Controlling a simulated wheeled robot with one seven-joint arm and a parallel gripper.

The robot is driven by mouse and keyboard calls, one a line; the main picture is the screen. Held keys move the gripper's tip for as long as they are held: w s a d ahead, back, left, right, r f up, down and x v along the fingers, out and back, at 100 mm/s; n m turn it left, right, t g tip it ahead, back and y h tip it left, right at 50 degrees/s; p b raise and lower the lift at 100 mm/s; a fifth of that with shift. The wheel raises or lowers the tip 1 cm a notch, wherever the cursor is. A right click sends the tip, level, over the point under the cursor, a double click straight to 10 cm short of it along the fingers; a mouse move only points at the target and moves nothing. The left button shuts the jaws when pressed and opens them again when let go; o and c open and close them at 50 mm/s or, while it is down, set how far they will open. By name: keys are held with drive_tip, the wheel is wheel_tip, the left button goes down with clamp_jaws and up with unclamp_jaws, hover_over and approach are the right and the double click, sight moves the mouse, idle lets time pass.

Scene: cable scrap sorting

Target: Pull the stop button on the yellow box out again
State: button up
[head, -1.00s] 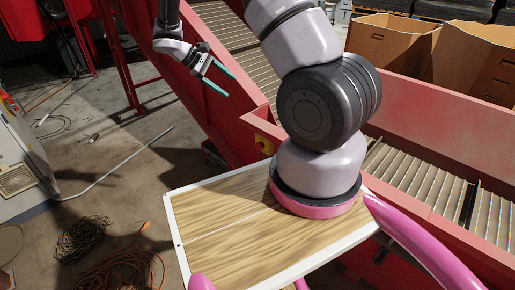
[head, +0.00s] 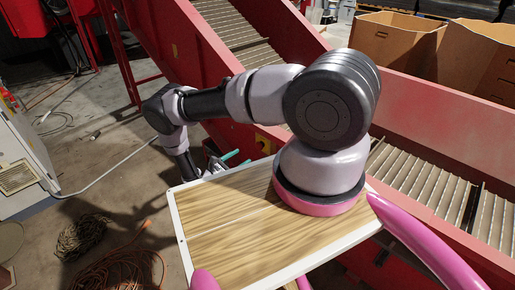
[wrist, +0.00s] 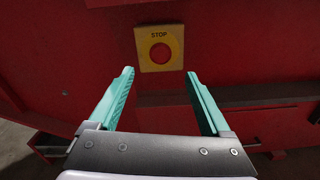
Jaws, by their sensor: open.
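The yellow box (wrist: 176,35) is fixed to a red metal wall and is marked STOP in dark letters. Its round red stop button (wrist: 160,53) faces the wrist camera; how far it stands out cannot be told. In the head view the yellow box (head: 263,141) shows small on the red conveyor side, just behind my arm. My gripper (wrist: 159,73) is open and empty, with teal fingers apart. In the wrist view the button appears just beyond and between the fingertips, with no contact visible. In the head view my gripper (head: 238,159) is left of the box.
The red conveyor frame (head: 190,60) runs diagonally behind my arm. Coiled cables (head: 82,236) lie on the floor at left, near a grey cabinet (head: 22,165). Cardboard boxes (head: 395,42) stand at the back right.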

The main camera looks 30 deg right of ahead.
sight(258, 147)
drive_tip(key=x, duration=1)
drive_tip(key=shift+d+f, duration=0.25)
drive_tip(key=shift+d, duration=0.15)
clamp_jaws()
